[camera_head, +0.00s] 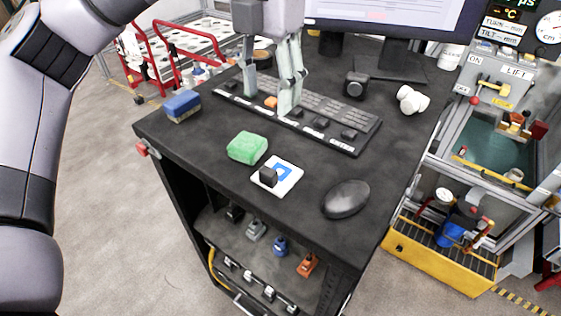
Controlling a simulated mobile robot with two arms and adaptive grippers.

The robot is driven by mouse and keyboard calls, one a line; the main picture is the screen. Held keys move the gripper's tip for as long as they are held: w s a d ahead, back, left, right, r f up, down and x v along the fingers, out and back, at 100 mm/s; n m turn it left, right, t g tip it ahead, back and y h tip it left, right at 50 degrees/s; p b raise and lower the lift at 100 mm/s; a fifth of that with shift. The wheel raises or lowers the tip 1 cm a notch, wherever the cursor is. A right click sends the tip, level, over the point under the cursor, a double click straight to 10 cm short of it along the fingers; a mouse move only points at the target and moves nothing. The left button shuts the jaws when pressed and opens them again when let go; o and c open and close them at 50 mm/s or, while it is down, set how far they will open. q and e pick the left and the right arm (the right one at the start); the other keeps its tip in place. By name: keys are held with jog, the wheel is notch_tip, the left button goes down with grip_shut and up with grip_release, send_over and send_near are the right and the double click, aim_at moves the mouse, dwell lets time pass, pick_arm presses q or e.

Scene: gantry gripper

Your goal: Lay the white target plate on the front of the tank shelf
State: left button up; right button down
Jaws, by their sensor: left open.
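The white target plate (288,184) lies flat on the dark desk, near its front edge. It has a blue mark and a small black block-like grip on top. My left gripper (268,103) points down over the keyboard, behind the plate and apart from it. Its fingers are spread with nothing held between them. The tank (487,148), with teal water, stands at the right beyond the desk. A yellow-edged dark shelf (437,262) juts out low below it; I cannot tell for sure that this is the tank shelf. My right gripper does not show.
A green sponge-like block (247,148) lies just left of the plate, and a black mouse (346,199) right of it. The keyboard (340,136) lies behind. A blue block (182,106) sits at the desk's left edge. A gauge and a blue container (451,233) stand by the low shelf.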

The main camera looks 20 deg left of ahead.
pick_arm(q)
jog(key=p, duration=0.2)
send_over(270, 168)
jog(key=f, duration=0.6)
jog(key=shift+w+a+f, duration=0.1)
jog(key=shift+w+a, duration=0.05)
jog(key=shift+a, duration=0.1)
jog(key=f, duration=0.3)
jog(key=shift+w+f, duration=0.1)
jog(key=shift+w, duration=0.25)
jog(key=shift+s+d+f+p, duration=0.1)
jog(key=shift+s+f+p, duration=0.1)
jog(key=shift+f+p, duration=0.6)
jog(key=f, duration=0.1)
jog(key=f+p, duration=0.1)
jog(key=f, duration=0.1)
jog(key=f+p, duration=0.1)
jog(key=shift+s+d+f, duration=0.15)
jog(key=shift+s+f, duration=0.05)
jog(key=shift+s, duration=0.15)
jog(key=shift+f, duration=0.3)
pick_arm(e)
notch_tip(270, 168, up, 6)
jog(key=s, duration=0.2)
pick_arm(q)
jog(key=shift+c, duration=0.4)
grip_shut()
